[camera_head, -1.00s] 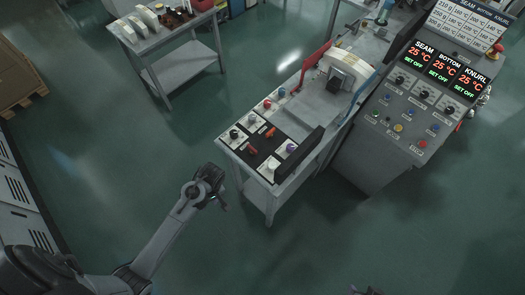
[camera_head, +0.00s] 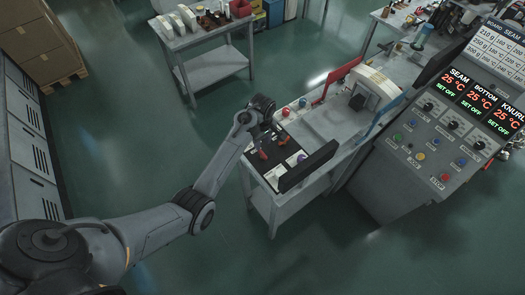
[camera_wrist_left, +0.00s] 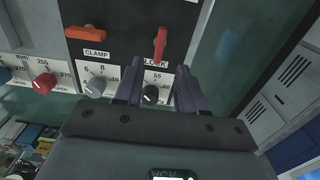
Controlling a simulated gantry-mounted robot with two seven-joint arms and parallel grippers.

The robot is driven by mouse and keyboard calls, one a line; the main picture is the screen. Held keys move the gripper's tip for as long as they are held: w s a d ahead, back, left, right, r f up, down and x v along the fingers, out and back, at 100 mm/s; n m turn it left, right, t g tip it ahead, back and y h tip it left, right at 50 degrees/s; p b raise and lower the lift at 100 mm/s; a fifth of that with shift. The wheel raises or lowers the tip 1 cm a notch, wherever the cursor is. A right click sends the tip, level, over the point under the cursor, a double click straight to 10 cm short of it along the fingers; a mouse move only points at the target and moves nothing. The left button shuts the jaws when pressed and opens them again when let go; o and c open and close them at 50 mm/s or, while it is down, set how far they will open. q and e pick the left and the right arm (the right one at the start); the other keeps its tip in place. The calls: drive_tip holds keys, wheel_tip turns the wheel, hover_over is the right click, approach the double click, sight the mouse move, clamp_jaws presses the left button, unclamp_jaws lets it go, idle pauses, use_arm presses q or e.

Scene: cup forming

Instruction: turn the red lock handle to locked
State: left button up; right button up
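The red lock handle (camera_wrist_left: 160,42) stands upright in the wrist view on a black panel, above a label partly hidden by a finger. It also shows in the head view (camera_head: 262,154), just below my left gripper (camera_head: 264,136). In the wrist view my left gripper (camera_wrist_left: 158,78) is open and empty. Its two dark fingers point up toward the red handle, apart from it in the picture, with a black knob (camera_wrist_left: 150,95) seen between them. Whether the fingers reach the handle's depth, I cannot tell. My right gripper is not in view.
An orange clamp handle (camera_wrist_left: 85,32) lies left of the red one, over a grey knob (camera_wrist_left: 95,86) and a red knob (camera_wrist_left: 44,83). A dark upright plate (camera_head: 308,167) borders the panel. A large red lever (camera_head: 336,80) stands farther back.

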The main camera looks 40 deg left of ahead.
sight(262, 153)
use_arm(q)
wheel_tip(262, 153, down, 7)
drive_tip(key=shift+f, duration=0.2)
idle(0.4)
clamp_jaws()
